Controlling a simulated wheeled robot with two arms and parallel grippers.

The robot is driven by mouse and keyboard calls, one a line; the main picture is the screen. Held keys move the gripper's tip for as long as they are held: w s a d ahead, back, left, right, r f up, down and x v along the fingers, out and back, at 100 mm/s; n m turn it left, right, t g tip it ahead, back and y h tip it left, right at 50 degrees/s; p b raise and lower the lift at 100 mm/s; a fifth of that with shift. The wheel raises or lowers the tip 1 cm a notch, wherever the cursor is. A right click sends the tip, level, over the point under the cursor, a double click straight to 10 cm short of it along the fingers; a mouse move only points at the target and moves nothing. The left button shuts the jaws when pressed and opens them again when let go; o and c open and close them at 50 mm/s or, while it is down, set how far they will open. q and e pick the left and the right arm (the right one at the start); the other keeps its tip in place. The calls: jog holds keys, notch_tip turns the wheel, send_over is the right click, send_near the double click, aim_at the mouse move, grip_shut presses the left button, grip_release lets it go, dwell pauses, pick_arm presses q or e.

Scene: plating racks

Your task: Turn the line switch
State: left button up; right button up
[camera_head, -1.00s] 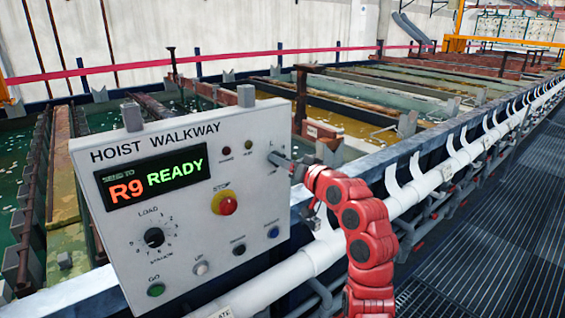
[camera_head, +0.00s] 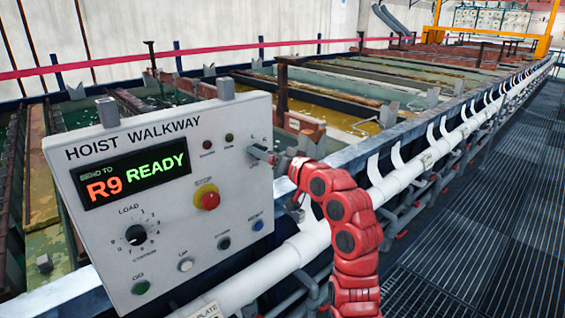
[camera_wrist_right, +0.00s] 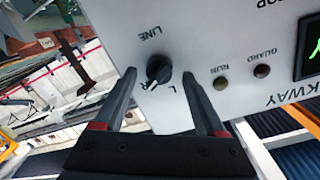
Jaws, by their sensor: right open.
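The line switch is a small black rotary knob (camera_wrist_right: 159,69) on the panel, with the word LINE above it and the letters R and L below it in the right wrist view. My right gripper (camera_wrist_right: 160,85) is open, with its two dark fingers on either side of the knob, apart from it. In the head view, my right gripper (camera_head: 265,156) is at the upper right edge of the white panel (camera_head: 215,150) and hides most of the switch. The panel display (camera_head: 130,178) reads R9 READY. My left gripper is not in view.
A red stop button (camera_head: 207,200), a black load knob (camera_head: 135,235) and several push buttons share the panel. A white pipe (camera_head: 300,250) runs below it. Tanks lie behind, and a grated walkway (camera_head: 480,240) is clear at right.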

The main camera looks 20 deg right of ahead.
jog(key=b+v, duration=0.4)
jog(key=v, duration=1.2)
jog(key=shift+s+d+b, duration=0.2)
jog(key=shift+s+b, duration=0.1)
jog(key=shift+s, duration=0.1)
jog(key=shift+r, duration=0.1)
